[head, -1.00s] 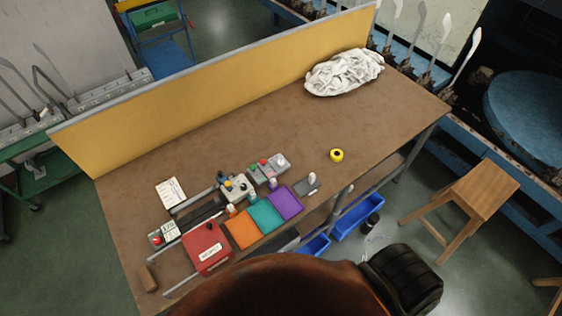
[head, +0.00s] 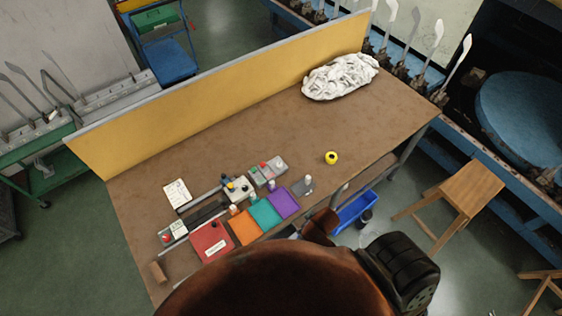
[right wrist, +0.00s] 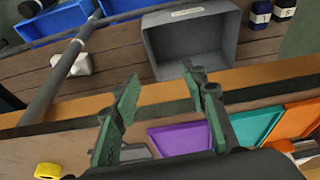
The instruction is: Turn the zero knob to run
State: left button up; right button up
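Several small control boxes stand at the front of the table, and I cannot tell which knob is the zero knob. A beige box (head: 238,189) carries small dark and yellow parts. A grey box (head: 267,170) beside it has green, red and pale knobs. A grey plate (head: 301,187) with a pale knob lies to the right. A red panel (head: 207,243) has a small black knob on it. My right gripper (right wrist: 160,80) is open and empty in the right wrist view, close to the table's front edge. My left gripper is not in view.
Orange (head: 243,228), teal (head: 264,213) and purple (head: 285,203) trays line the front edge. A yellow roll (head: 331,158) and a white heap of cloth (head: 340,76) lie farther right. A grey bin (right wrist: 195,45) and blue bins (head: 357,211) sit below. The table's middle is clear.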

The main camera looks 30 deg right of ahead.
jog(key=w+a+r+n, duration=0.1)
jog(key=w+r, duration=0.1)
jog(key=w, duration=0.2)
jog(key=w+a+r+n+y+p, duration=0.1)
jog(key=w+r, duration=0.1)
jog(key=w, duration=0.2)
jog(key=w+a+r+n, duration=0.1)
jog(key=w+r, duration=0.2)
jog(key=w, duration=0.1)
jog(key=shift+w+a+t+y, duration=0.2)
jog(key=shift+w+t+y, duration=0.1)
jog(key=shift+y, duration=0.1)
jog(key=shift+n, duration=0.4)
jog(key=w+d, duration=0.1)
jog(key=w, duration=0.1)
jog(key=w+d+r, duration=0.1)
jog(key=w, duration=0.1)
jog(key=w+r+p, duration=0.1)
jog(key=w, duration=0.1)
jog(key=shift+w+d+r, duration=0.15)
jog(key=shift+w+d, duration=0.15)
jog(key=shift+d, duration=0.1)
send_near(280, 164)
jog(key=x, duration=0.8)
jog(key=shift+a+f+p, duration=0.15)
jog(key=shift+f+p, duration=0.05)
jog(key=shift+p, duration=0.2)
grip_shut()
